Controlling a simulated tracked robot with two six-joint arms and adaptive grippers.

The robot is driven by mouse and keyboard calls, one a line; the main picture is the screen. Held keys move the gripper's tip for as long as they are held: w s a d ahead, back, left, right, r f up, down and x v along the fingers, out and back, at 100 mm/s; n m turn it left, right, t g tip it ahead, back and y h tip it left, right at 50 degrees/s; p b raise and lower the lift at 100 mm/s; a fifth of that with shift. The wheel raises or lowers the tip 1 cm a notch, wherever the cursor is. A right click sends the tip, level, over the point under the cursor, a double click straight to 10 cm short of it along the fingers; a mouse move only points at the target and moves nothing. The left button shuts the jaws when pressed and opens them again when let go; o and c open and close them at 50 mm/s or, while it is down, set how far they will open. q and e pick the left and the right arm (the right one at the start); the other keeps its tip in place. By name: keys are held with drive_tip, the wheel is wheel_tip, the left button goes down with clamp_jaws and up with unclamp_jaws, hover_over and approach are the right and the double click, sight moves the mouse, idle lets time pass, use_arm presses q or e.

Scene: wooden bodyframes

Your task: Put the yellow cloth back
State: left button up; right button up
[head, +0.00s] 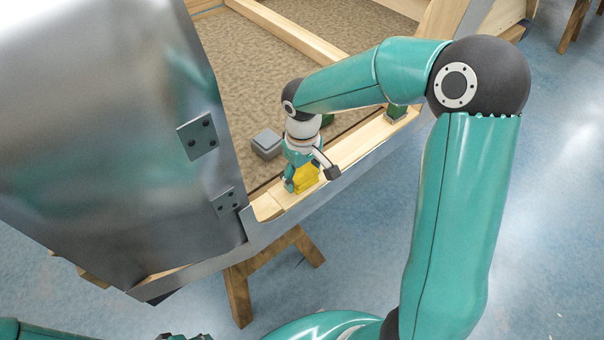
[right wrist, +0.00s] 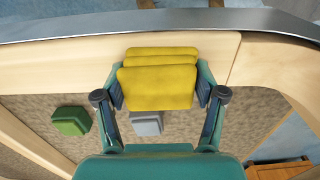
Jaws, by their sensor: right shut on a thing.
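The yellow cloth (head: 306,179) is a folded stack at the wooden rail along the frame's near metal edge. In the right wrist view the cloth (right wrist: 157,86) shows several folded layers between the two fingers. My right gripper (head: 311,177) points down at the rail and is shut on the cloth from two sides. It also shows in the right wrist view (right wrist: 160,96). I cannot tell whether the cloth rests on the rail or is just above it. Of my left arm only a small part shows at the bottom left edge of the head view; its jaws cannot be made out.
A grey block (head: 267,143) lies on the brown floor panel inside the frame. A green block (right wrist: 72,121) lies near it. Another green item (head: 396,112) stands farther along the rail. A large metal panel (head: 110,110) rises at the left. A wooden trestle (head: 240,290) supports the frame.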

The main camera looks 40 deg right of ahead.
sight(302, 173)
drive_tip(key=shift+f, duration=0.2)
drive_tip(key=o, duration=1.2)
drive_tip(key=shift+r, duration=0.1)
drive_tip(key=shift+r, duration=0.25)
wheel_tip(302, 173, up, 12)
drive_tip(key=p, duration=0.1)
drive_tip(key=shift+p, duration=0.3)
drive_tip(key=shift+f, duration=0.15)
